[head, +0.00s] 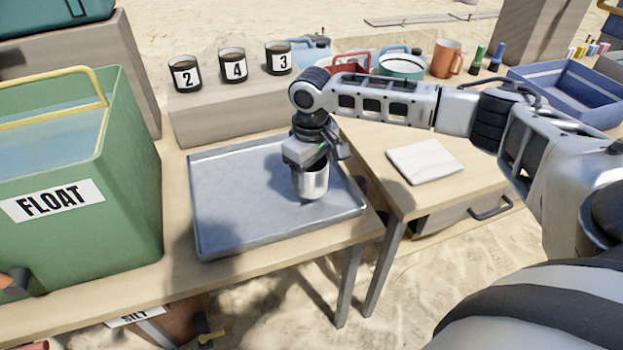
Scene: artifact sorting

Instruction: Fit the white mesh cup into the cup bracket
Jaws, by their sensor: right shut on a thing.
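My right gripper (312,163) is shut on a small silvery-white cup (311,184), which hangs upright below it over the grey metal tray (220,228). I cannot make out any mesh on the cup at this size. The gripper hides the cup's top. Whether the cup's base touches the tray is hard to tell. I cannot pick out a cup bracket in this view. My left gripper is not in view.
A green tank (125,180) labelled FLOAT stands left of the tray. Cups numbered 2 (186,74), 4 (233,66) and 3 (278,58) stand on a wooden block (215,118) behind it.

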